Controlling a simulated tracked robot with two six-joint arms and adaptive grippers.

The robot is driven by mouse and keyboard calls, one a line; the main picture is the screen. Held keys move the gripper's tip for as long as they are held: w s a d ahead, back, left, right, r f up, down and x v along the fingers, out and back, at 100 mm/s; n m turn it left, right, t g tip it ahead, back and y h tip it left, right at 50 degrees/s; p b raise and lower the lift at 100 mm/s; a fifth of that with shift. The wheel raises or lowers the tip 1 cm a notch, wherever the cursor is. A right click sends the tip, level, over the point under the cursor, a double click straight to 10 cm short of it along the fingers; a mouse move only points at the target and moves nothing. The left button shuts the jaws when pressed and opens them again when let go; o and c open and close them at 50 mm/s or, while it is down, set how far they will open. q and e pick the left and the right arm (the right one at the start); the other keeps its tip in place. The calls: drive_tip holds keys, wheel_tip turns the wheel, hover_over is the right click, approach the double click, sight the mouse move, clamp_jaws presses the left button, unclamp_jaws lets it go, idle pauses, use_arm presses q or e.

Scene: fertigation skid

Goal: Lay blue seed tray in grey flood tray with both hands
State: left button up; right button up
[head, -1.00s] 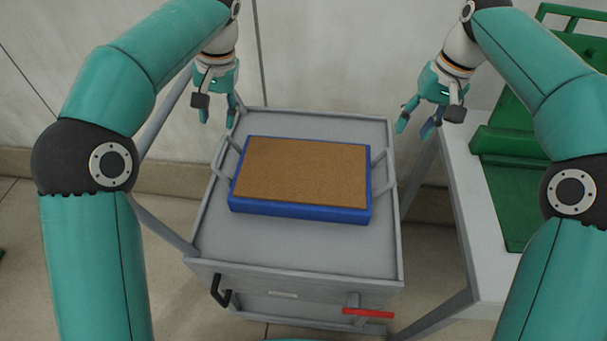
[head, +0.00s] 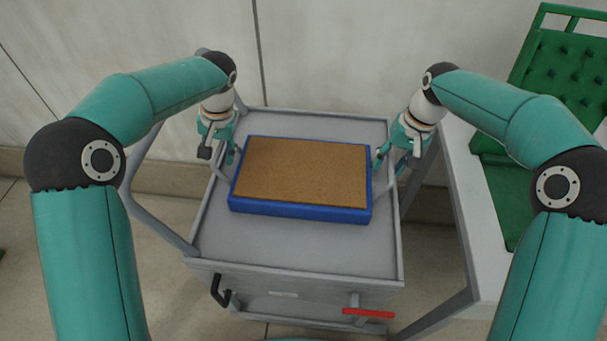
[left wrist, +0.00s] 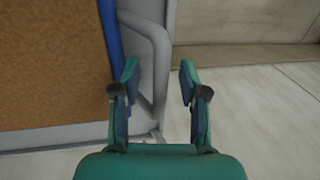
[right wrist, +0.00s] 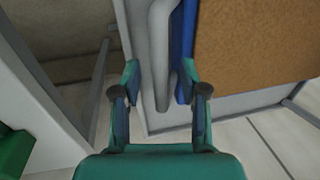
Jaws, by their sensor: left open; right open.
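The blue seed tray (head: 298,211), filled with brown material, lies flat on the grey cart. Its grey left handle (left wrist: 160,60) and right handle (right wrist: 160,50) stick out at its sides. My left gripper (head: 222,157) is open at the left handle, which shows between its fingers in the left wrist view. My right gripper (head: 395,162) is open at the right handle, which shows between its fingers in the right wrist view. Neither is closed on a handle. The grey rimmed cart top (head: 300,248) is under the tray; I cannot make out a separate grey flood tray.
A white table (head: 478,235) stands to the right with green trays (head: 560,75) on it. The cart has a black handle (head: 219,291) and a red lever (head: 368,313) at its front. A wall is close behind. The cart top in front of the tray is clear.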

use_arm(q)
clamp_jaws()
use_arm(e)
clamp_jaws()
use_arm(q)
drive_tip(key=shift+w+r, duration=0.1)
drive_tip(key=shift+r, duration=0.15)
use_arm(e)
drive_tip(key=shift+r, duration=0.25)
